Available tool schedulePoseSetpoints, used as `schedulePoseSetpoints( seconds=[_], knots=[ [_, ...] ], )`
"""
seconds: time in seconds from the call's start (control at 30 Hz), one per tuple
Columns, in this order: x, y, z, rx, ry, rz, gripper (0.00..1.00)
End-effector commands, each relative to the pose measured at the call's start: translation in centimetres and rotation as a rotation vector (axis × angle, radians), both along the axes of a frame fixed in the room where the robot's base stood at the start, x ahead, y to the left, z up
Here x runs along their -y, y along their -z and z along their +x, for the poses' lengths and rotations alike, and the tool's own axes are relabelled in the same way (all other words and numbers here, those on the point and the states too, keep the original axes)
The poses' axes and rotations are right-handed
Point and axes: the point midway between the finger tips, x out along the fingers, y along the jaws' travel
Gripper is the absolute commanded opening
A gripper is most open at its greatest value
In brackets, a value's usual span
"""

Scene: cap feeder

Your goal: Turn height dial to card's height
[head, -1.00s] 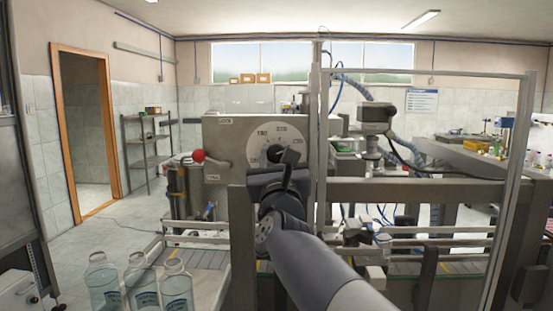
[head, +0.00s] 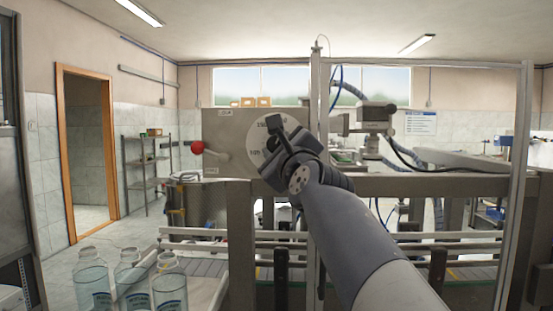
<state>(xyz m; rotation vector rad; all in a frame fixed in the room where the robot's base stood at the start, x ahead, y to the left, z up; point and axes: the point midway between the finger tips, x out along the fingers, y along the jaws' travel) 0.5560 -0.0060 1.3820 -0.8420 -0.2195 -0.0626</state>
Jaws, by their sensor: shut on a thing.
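The height dial (head: 256,137) is a round white disc with dark numbers on a grey panel (head: 216,125), left of centre. My gripper (head: 272,145) is at the dial's face, turned at a slant, and shut on the dial's dark knob. The gripper and wrist hide the knob, the right side of the disc and some numbers. The remaining numbers are too small to read surely, and I cannot see a pointer setting. I cannot make out a height card; a notice (head: 420,123) hangs on the back wall, its text unreadable.
A red-ball lever (head: 198,147) sticks out left of the dial. Several clear bottles (head: 130,280) stand at the front left. A metal guard frame (head: 522,180) and conveyor rails (head: 400,235) lie to the right and below. A camera-like unit (head: 376,112) stands behind.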

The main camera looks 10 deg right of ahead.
Motion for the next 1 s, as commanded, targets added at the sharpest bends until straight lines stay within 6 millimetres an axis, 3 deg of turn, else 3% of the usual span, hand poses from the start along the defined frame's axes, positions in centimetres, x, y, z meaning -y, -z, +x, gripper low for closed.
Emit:
schedulePoseSetpoints(
  seconds=[1.0],
  knots=[
    [-0.1, -1.1, 0.0, -0.306, -0.005, -0.918, 0.12]
  ],
)
